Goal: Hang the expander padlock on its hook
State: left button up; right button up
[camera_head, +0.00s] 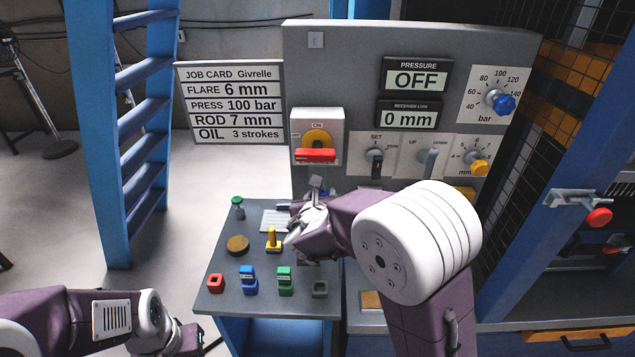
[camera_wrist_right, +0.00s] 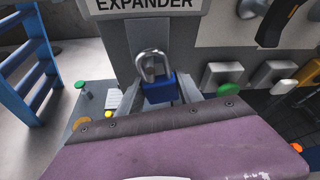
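The padlock (camera_wrist_right: 160,88) has a blue body and a silver shackle pointing up. In the right wrist view it stands between the two grey fingers of my right gripper (camera_wrist_right: 161,94), which flank the blue body. I cannot make out the hook for certain. My left gripper (camera_head: 196,340) is low at the left, mostly hidden, with nothing seen in it.
The small table (camera_head: 222,255) carries several coloured blocks, a yellow peg (camera_head: 273,241), a brown disc (camera_head: 238,245) and a green-topped item (camera_head: 237,204). Behind stands the grey panel (camera_head: 350,60) with a red-handled switch (camera_head: 316,154), levers and dials. A blue ladder (camera_head: 95,120) stands left.

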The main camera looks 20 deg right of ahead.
jog(key=o, duration=0.4)
jog(key=v, duration=0.9)
jog(key=shift+p, duration=0.35)
jog(key=shift+s, duration=0.1)
